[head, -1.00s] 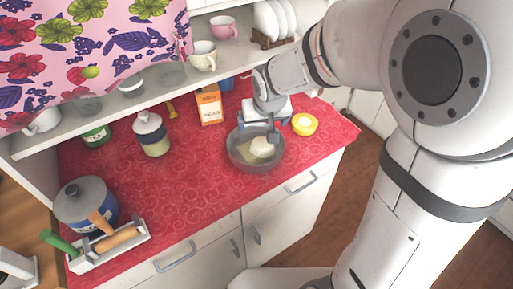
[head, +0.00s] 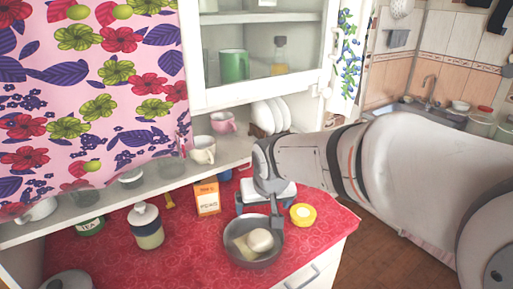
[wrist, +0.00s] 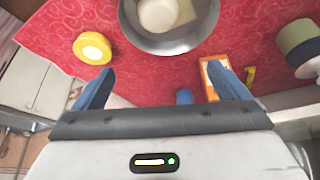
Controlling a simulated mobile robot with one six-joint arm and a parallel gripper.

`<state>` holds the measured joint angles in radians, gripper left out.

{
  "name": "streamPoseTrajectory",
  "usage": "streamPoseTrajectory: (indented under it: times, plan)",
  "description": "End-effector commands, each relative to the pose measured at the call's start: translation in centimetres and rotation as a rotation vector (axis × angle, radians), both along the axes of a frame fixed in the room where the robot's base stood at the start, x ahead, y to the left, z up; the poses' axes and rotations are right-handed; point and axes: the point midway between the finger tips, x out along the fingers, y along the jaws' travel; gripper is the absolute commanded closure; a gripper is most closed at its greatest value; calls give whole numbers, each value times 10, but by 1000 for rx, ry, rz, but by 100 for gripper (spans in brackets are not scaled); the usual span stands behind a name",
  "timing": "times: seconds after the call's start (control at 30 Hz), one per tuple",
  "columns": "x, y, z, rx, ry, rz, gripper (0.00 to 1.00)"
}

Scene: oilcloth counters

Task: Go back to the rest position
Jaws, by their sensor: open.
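My gripper (head: 277,212) is above the red counter, just over the back right rim of a grey bowl (head: 236,257). The bowl holds a pale round item (head: 260,240) and a yellowish piece. The bowl (wrist: 150,40) lies beyond the fingertips in that view. I cannot tell whether a finger touches the bowl.
An orange box (head: 207,198) stands behind the bowl, and a yellow round tub (head: 303,215) sits to its right. A jar (head: 147,226) stands left. A shelf with cups (head: 203,150) and plates hangs close behind my arm.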

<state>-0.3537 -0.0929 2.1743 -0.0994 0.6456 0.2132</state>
Motion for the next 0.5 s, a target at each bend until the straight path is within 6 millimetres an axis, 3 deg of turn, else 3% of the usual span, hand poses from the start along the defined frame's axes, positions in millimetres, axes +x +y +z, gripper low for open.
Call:
streamPoseTrajectory:
  times: [0.17, 0.3, 0.5]
  plan:
    - [-34, -47, 6, -10, 27, -62, 5]
    - [-85, -94, 6, -18, 73, -132, 5]
    - [-145, -129, -3, -17, 126, -196, 5]
